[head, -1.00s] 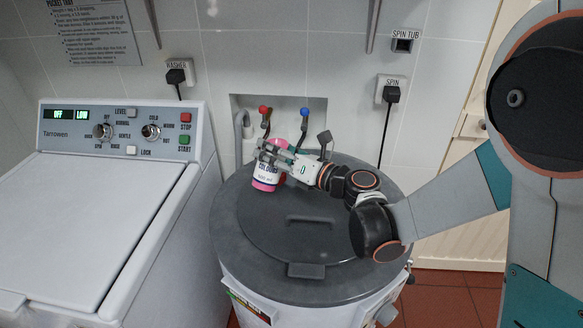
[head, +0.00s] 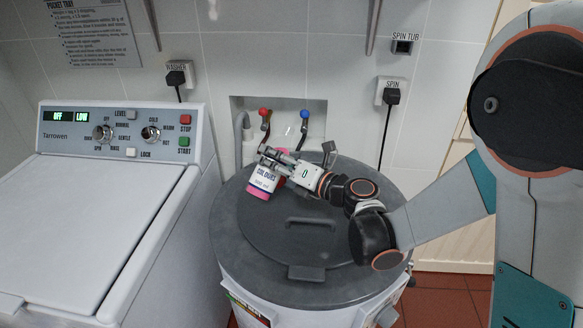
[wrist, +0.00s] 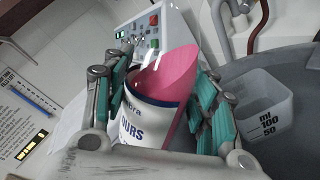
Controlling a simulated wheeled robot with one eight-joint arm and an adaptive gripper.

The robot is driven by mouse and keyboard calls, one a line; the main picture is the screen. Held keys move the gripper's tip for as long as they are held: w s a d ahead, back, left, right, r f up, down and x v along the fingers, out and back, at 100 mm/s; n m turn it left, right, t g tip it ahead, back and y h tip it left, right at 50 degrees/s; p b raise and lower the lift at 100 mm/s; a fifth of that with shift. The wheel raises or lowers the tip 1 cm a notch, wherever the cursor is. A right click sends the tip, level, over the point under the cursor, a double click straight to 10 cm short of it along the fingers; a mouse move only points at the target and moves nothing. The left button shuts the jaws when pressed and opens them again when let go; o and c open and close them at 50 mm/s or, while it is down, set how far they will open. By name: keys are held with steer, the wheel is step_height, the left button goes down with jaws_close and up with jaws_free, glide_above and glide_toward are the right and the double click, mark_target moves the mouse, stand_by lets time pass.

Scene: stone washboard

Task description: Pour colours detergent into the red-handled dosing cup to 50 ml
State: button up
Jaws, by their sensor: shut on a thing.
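The colours detergent bottle (head: 264,179), pink with a white label, is tilted above the grey lid of the round tub. My gripper (head: 273,158) is shut on it. In the wrist view the bottle (wrist: 178,85) sits between both teal-padded fingers (wrist: 160,100), its label partly hidden. A translucent dosing cup (wrist: 262,108) marked ml, 100 and 50 stands right of the gripper in the wrist view, apart from the bottle. Its handle is not visible, and I cannot make out any liquid in it. I cannot pick the cup out clearly in the head view.
The round tub's grey lid (head: 325,255) has a raised handle in its middle. A red-knobbed tap (head: 264,113) and a blue-knobbed tap (head: 304,115) stand in the wall recess behind. The white washer (head: 85,220) stands at left. The lid's front is clear.

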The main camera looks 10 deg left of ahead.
steer(key=shift+s+a+r+m+p, duration=0.15)
steer(key=shift+s+r+m+p, duration=0.25)
steer(key=shift+m, duration=0.3)
stand_by(1.4)
steer(key=shift+s+a+f+m, duration=0.15)
steer(key=shift+f+m, duration=0.5)
steer(key=shift+m, duration=0.15)
stand_by(1.7)
steer(key=shift+s+a+r+m+g+p, duration=0.1)
steer(key=shift+s+r+m+g+p, duration=0.1)
steer(key=shift+m, duration=0.35)
steer(key=shift+s+a+r+m+g+p, duration=0.1)
steer(key=shift+m+g+p, duration=0.1)
steer(key=shift+m, duration=0.35)
stand_by(2.3)
